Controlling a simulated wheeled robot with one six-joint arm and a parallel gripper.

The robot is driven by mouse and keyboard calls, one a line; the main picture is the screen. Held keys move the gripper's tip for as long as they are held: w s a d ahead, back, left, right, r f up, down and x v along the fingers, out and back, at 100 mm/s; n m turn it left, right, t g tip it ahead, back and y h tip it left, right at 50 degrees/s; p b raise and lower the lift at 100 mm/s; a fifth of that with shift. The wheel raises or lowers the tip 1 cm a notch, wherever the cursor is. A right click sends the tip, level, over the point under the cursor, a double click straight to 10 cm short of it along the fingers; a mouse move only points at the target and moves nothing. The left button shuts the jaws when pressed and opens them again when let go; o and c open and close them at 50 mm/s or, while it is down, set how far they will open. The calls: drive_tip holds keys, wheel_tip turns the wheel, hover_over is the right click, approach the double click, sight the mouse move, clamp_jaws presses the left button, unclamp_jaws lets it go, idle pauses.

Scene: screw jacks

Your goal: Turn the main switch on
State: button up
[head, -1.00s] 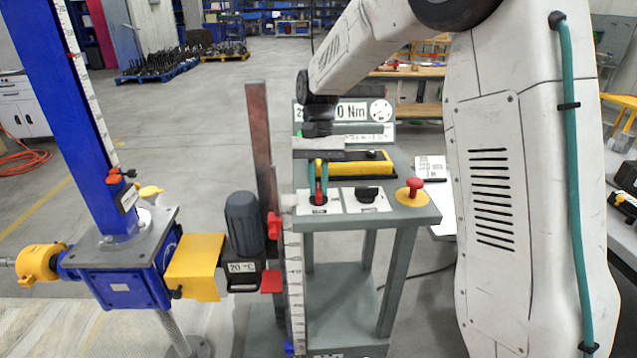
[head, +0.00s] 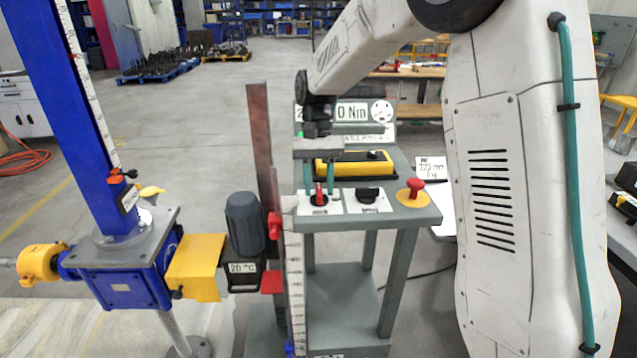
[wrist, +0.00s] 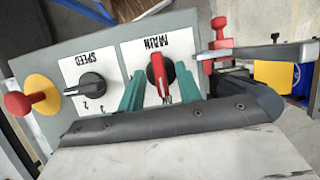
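The main switch (head: 319,197) is a red handle on a dark round base, on a white plate on the grey bench top. In the wrist view the main switch (wrist: 158,77) sits below the upside-down word MAIN, its handle roughly in line with the plate's length. My gripper (head: 319,188) points down over the switch. Its two teal fingers stand apart, one on each side of the handle, with gaps. The wrist view also shows my gripper (wrist: 160,72) open around the handle.
The black speed knob (head: 368,194) and a red mushroom button (head: 414,188) on a yellow base are to the right. A yellow block (head: 355,165) lies behind. A upright ruler (head: 295,280) and red clamp (head: 274,226) stand close on the left.

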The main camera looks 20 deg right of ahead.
drive_tip(key=v, duration=0.7)
drive_tip(key=shift+w+r, duration=0.2)
drive_tip(key=shift+r, duration=0.15)
drive_tip(key=shift+d, duration=0.1)
drive_tip(key=s+f, duration=0.1)
drive_tip(key=s+f+n, duration=0.1)
drive_tip(key=s, duration=0.1)
drive_tip(key=shift+d+f, duration=0.2)
drive_tip(key=s+d+r+n+t+h, duration=0.1)
drive_tip(key=s+t, duration=0.4)
drive_tip(key=s, duration=2.5)
drive_tip(key=shift+s+d+r+n+t, duration=0.3)
drive_tip(key=shift+r+n, duration=0.4)
